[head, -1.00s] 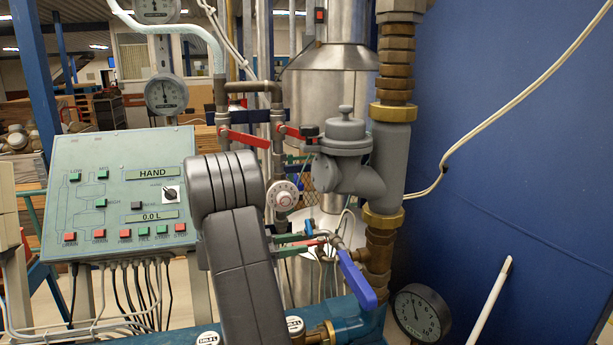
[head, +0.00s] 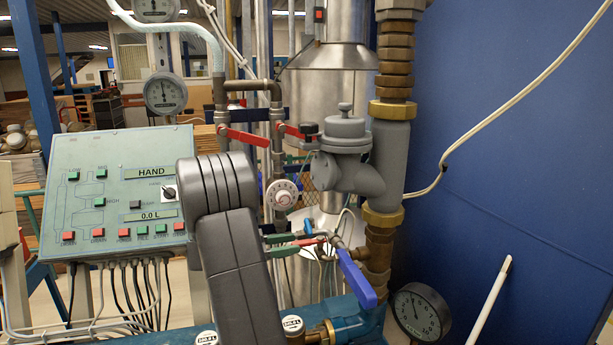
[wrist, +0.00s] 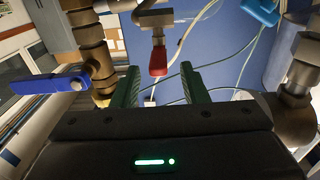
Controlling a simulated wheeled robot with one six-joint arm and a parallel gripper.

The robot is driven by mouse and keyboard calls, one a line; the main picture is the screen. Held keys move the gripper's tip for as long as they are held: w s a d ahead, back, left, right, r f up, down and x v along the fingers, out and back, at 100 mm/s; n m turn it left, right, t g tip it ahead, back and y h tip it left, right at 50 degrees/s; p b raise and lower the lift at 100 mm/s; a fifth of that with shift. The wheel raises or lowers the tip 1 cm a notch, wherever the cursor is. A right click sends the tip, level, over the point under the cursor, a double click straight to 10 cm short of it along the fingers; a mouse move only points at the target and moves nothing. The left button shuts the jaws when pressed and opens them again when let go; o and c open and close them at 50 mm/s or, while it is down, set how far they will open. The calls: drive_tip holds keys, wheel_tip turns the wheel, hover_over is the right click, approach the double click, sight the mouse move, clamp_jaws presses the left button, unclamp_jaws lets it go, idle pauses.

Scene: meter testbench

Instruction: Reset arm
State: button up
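My gripper (wrist: 160,88) shows in the wrist view as two green fingers with a wide empty gap between them. A red valve handle (wrist: 158,60) lies beyond the gap, apart from the fingers as far as I can see. A blue valve handle (wrist: 45,84) is to the left of the fingers, on a brass fitting. The arm covers the right edge of the control panel (head: 105,165), which reads HAND and 0.0 L.
In the head view, a blue-handled valve (head: 356,278), a pressure gauge (head: 419,312) and a thick grey pipe (head: 391,160) stand right of my arm. Red handles (head: 246,137) are behind it.

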sight(303, 243)
drive_tip(key=b+v, duration=0.2)
drive_tip(key=v, duration=0.8)
drive_tip(key=p+x, duration=0.4)
drive_tip(key=x, duration=1)
drive_tip(key=shift+r, duration=0.15)
drive_tip(key=shift+d+f+n+t+b, duration=0.1)
drive_tip(key=shift+f+n+t+b, duration=0.2)
drive_tip(key=shift+t+b, duration=0.15)
drive_tip(key=shift+s+r+n+t+y, duration=0.2)
drive_tip(key=shift+s+n+t+y, duration=0.25)
drive_tip(key=shift+t, duration=0.5)
drive_tip(key=shift+n, duration=0.25)
drive_tip(key=shift+r, duration=0.1)
